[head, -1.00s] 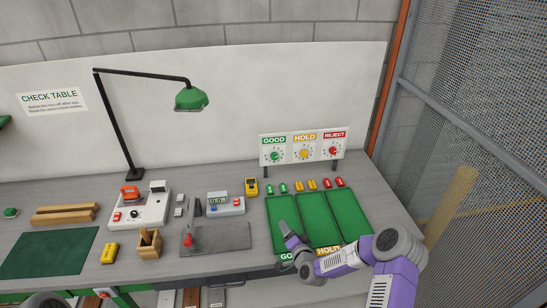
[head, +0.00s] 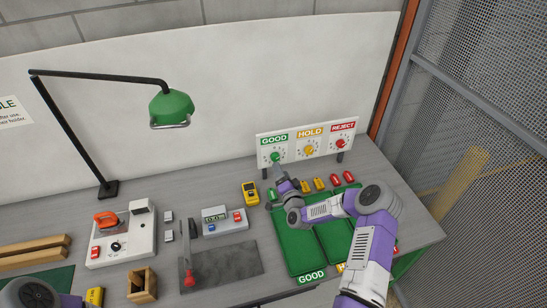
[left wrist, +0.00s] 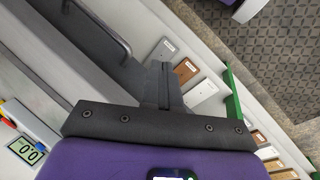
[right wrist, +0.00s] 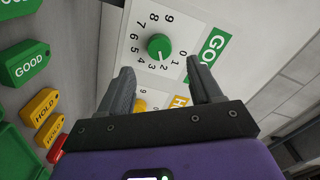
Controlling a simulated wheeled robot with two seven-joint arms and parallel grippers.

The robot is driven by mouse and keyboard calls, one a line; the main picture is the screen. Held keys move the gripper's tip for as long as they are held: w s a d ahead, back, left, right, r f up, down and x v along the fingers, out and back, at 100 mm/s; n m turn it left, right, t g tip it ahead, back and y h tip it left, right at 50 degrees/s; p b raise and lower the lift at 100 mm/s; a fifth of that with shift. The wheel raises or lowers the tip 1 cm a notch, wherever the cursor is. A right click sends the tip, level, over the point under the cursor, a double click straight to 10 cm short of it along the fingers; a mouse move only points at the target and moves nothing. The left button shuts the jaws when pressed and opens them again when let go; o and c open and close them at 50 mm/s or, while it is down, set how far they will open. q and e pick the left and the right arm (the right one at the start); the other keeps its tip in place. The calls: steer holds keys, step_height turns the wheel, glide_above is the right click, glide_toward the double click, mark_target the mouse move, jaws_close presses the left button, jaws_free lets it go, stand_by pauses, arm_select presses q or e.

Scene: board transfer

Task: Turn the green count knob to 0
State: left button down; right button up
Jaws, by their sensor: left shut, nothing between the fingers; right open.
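The green count knob (head: 275,157) is under the GOOD label on the white three-dial panel (head: 327,138) at the back of the table. In the right wrist view the green knob (right wrist: 159,46) sits in a ring of digits, its pale mark pointing down towards about the 2. My right gripper (head: 281,174) is just in front of and below this knob. In the right wrist view its two fingers (right wrist: 163,88) are apart and empty, with the knob beyond the gap between them, not touched. My left gripper (left wrist: 163,85) is shut and empty, low at the left.
The yellow HOLD knob (head: 309,150) and red REJECT knob (head: 341,143) are to the right. Coloured tags (head: 319,184) and green trays (head: 297,240) lie below the panel. A yellow meter (head: 250,193) and a lamp (head: 170,107) stand left.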

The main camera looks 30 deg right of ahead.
mark_target(276, 159)
steer(key=shift+p+x, duration=0.35)
steer(key=shift+x, duration=2.85)
steer(key=shift+a+f, duration=0.1)
steer(key=shift+a, duration=0.05)
steer(key=c, duration=1)
steer(key=shift+n+b, duration=0.6)
steer(key=shift+b, duration=0.15)
steer(key=shift+c, duration=0.2)
steer(key=n+b, duration=0.9)
steer(key=b, duration=0.2)
steer(key=shift+f+b, duration=0.15)
steer(key=shift+b, duration=0.2)
steer(key=shift+n+b, duration=1)
steer(key=shift+b, duration=0.15)
steer(key=o, duration=1)
steer(key=shift+o, duration=0.2)
